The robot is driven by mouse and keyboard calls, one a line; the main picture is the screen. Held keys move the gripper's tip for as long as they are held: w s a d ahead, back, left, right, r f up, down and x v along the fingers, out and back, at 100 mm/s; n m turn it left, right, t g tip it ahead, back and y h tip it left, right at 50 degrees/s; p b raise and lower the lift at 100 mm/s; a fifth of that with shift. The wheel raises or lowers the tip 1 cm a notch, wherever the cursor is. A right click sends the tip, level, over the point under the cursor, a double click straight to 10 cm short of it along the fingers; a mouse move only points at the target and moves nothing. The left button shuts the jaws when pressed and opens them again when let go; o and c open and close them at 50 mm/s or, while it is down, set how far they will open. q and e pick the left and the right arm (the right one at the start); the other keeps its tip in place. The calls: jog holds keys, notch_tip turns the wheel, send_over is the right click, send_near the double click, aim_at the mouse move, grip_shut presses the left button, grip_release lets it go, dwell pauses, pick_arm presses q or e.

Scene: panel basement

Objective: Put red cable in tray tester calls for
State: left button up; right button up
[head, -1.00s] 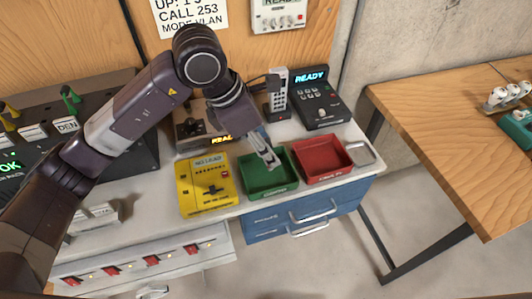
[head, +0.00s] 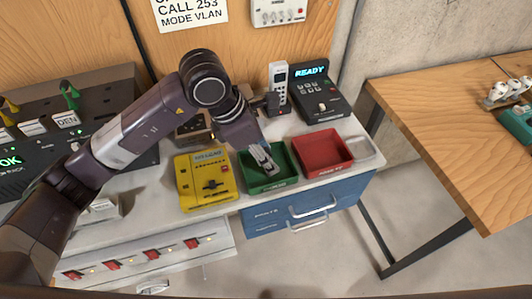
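My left gripper (head: 264,158) is over the green tray (head: 285,179), pointing down at its left part. Its fingers are small and close together, and I cannot tell whether they are shut. No red cable is clearly visible in or below it. The red tray (head: 324,166) stands to the right of the green tray and looks empty. The yellow tester (head: 196,199) lies to the left of the green tray, with a small lit display that I cannot read surely. My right gripper is not in view.
A black panel (head: 105,150) with green and yellow plugs stands at left. A white handset (head: 278,80) and a black device (head: 313,95) reading READY stand behind the trays. A wooden table (head: 450,120) is at right. Blue drawers (head: 275,216) sit below the trays.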

pick_arm(q)
jog(key=shift+f, duration=0.25)
jog(key=o, duration=1.1)
jog(key=shift+r, duration=0.1)
